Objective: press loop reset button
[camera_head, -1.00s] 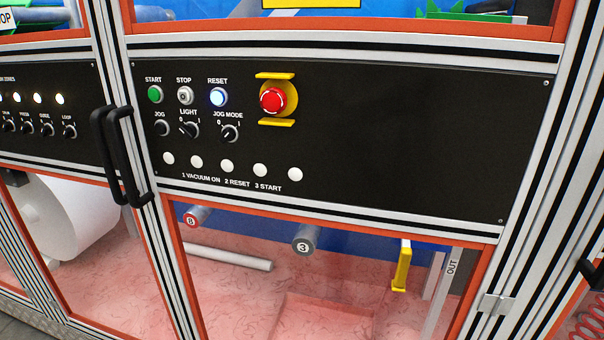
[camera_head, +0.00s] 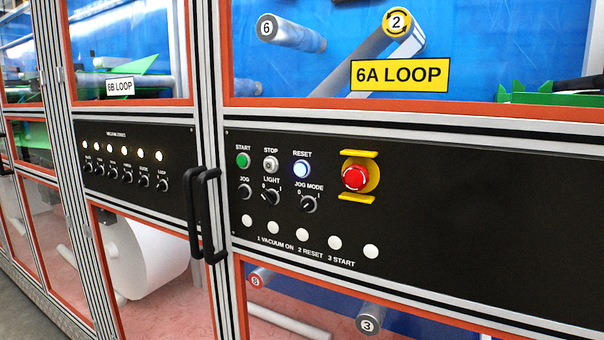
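The RESET button (camera_head: 301,170) is lit blue-white on the black control panel (camera_head: 480,210) under the yellow 6A LOOP sign (camera_head: 400,76). It sits to the right of the grey STOP button (camera_head: 270,164) and the green START button (camera_head: 243,160). A red emergency stop (camera_head: 355,178) with yellow guards is to its right. Below are the JOG, LIGHT and JOG MODE controls (camera_head: 309,204). Neither of my grippers is in view.
Black door handles (camera_head: 203,215) stick out left of the panel. A second panel (camera_head: 130,165) with lit lamps and several knobs is further left, under the 6B LOOP sign (camera_head: 120,87). Windows show rollers and a white roll (camera_head: 150,262).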

